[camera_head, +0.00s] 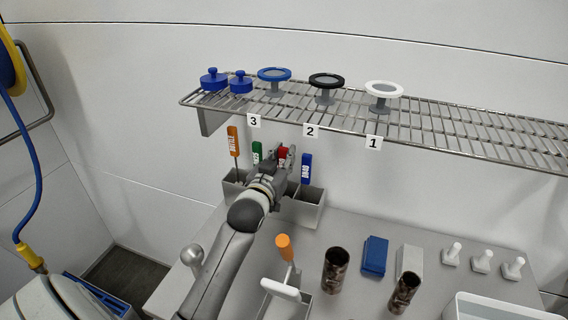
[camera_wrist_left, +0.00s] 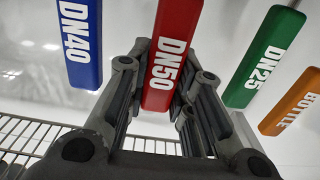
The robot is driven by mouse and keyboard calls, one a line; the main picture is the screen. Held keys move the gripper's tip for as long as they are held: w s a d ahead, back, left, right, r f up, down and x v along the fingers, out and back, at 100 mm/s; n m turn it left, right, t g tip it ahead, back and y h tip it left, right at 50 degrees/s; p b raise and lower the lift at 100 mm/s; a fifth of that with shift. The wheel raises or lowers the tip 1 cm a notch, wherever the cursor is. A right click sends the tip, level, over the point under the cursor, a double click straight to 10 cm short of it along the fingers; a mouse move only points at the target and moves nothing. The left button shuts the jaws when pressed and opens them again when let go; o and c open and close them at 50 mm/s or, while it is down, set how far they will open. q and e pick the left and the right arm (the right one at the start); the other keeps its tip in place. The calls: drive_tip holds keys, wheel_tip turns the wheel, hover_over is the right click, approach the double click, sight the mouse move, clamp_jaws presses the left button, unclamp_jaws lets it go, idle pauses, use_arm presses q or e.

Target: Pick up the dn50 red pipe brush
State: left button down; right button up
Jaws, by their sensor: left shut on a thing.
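The red pipe brush handle labelled DN50 (camera_wrist_left: 172,55) is between the fingers of my left gripper in the left wrist view. In the head view only a bit of the red handle (camera_head: 282,152) shows above the gripper. My left gripper (camera_head: 281,165) is shut on it, at the grey brush holder (camera_head: 308,210) against the back wall. The brush's lower part is hidden behind my arm and the holder. My right gripper is not in view.
The blue DN40 handle (camera_head: 306,168), green DN25 handle (camera_head: 257,152) and orange bottle brush handle (camera_head: 233,140) stand close beside it. A wire shelf (camera_head: 440,118) overhangs the table. An orange-handled tool (camera_head: 284,246) and brown cylinders (camera_head: 337,268) stand in front.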

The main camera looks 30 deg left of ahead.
use_arm(q)
wheel_tip(320, 180, up, 11)
drive_tip(key=shift+s+r, duration=0.1)
drive_tip(key=p+v, duration=0.9)
drive_tip(key=v, duration=1)
drive_tip(key=shift+s+d+f+p, duration=0.2)
drive_tip(key=shift+p, duration=0.1)
idle(0.4)
